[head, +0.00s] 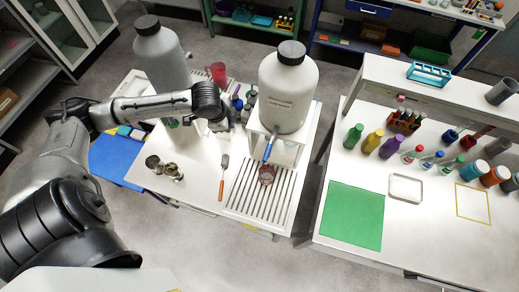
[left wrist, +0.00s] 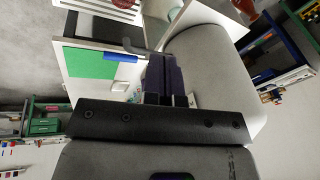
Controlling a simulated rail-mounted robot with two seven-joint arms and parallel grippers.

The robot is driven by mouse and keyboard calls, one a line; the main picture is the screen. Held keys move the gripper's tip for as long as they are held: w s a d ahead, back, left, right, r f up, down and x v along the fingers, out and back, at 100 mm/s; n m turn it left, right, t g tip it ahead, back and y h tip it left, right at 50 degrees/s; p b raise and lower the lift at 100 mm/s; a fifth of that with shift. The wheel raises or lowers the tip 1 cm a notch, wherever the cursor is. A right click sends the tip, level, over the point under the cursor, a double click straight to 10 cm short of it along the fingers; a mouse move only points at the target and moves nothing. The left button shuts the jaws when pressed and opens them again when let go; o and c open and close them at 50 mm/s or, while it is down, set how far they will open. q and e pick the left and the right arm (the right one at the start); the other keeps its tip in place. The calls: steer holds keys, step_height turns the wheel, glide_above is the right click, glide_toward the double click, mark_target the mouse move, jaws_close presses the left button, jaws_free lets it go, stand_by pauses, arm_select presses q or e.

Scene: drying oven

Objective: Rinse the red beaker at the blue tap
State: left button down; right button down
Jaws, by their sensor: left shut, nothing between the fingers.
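The blue tap (head: 267,152) sticks out at the front of the right-hand white tank (head: 288,92). A clear reddish beaker (head: 266,175) stands on the slatted drain grid (head: 245,194), below the tap. The tap's blue handle also shows in the left wrist view (left wrist: 120,57), left of my left fingers. My left gripper (left wrist: 163,60) is shut and empty, beside the tank and apart from the tap handle. In the head view its fingertips are hard to make out. I cannot tell whether water runs from the tap. My right gripper is not in view.
A second tank (head: 162,55) and a red mug (head: 216,72) stand behind my left arm. An orange-handled tool (head: 222,180) and small metal items (head: 165,168) lie left of the grid. The right-hand table holds a green mat (head: 352,214) and several bottles.

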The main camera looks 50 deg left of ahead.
mark_target(269, 148)
arm_select(q)
steer(key=shift+w+d+r+m+t+h, duration=0.25)
steer(key=shift+d+m+h, duration=0.4)
steer(key=shift+h, duration=0.7)
steer(key=shift+w+d+r+m+t+h, duration=0.15)
steer(key=shift+w+d+r+m+h, duration=0.2)
steer(key=shift+d+h, duration=0.75)
steer(key=shift+w+d+r+m+t+h, duration=0.2)
steer(key=shift+d+m+h, duration=0.35)
steer(key=shift+h, duration=1)
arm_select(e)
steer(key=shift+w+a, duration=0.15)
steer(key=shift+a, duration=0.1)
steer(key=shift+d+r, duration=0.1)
